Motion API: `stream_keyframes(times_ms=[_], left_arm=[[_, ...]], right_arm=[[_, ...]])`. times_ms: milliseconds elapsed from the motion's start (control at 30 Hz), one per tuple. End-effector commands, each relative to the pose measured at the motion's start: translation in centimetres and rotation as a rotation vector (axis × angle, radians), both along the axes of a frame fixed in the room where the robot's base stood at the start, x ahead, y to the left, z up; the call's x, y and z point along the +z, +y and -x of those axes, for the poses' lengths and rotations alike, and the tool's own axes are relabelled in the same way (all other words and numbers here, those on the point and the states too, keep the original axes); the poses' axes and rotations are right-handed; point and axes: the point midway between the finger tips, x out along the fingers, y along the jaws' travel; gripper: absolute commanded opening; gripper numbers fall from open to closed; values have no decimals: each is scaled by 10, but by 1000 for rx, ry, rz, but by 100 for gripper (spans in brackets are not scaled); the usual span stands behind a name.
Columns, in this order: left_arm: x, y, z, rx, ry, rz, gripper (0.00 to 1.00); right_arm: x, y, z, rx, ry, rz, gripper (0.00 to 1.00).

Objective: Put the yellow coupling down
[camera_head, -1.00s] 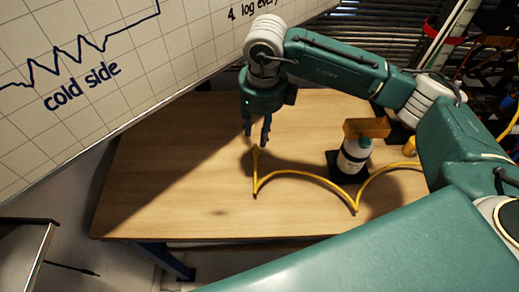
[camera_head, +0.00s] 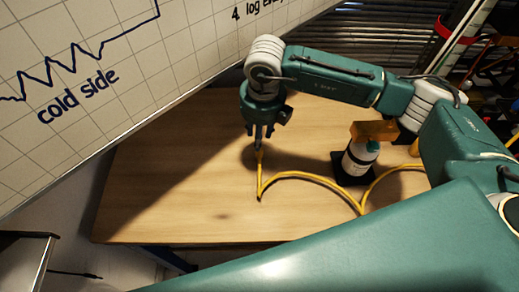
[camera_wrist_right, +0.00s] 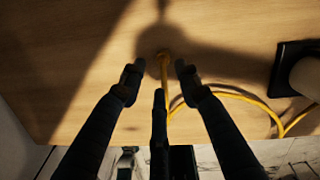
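The yellow coupling (camera_wrist_right: 163,57) is at the end of a yellow hose (camera_head: 300,175). In the right wrist view it shows just beyond my right fingertips, over the wooden table. It also shows in the head view (camera_head: 259,155), directly below the fingers. I cannot tell whether it lies flat or stands up. My right gripper (camera_head: 262,145) points down above it. My left gripper is not in view.
The wooden table (camera_head: 170,200) is clear on its left and front. A white bottle (camera_head: 359,157) stands on a black base (camera_head: 342,176) to the right, with a wooden block (camera_head: 375,131) above it. A whiteboard (camera_head: 80,60) leans over the back left.

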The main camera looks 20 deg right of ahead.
Motion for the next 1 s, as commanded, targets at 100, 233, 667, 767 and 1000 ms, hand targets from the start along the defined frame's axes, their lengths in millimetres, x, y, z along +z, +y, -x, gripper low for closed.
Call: stream_keyframes(times_ms=[100,233,667,767,1000], left_arm=[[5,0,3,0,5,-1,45],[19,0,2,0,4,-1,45],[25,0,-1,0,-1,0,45],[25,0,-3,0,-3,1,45],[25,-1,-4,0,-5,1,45]], right_arm=[[-7,-1,0,0,3,0,33],[-24,-4,-1,-2,7,2,33],[-55,-4,-6,1,0,0,33],[-55,-4,-6,1,0,0,23],[-55,-4,-6,1,0,0,0]])
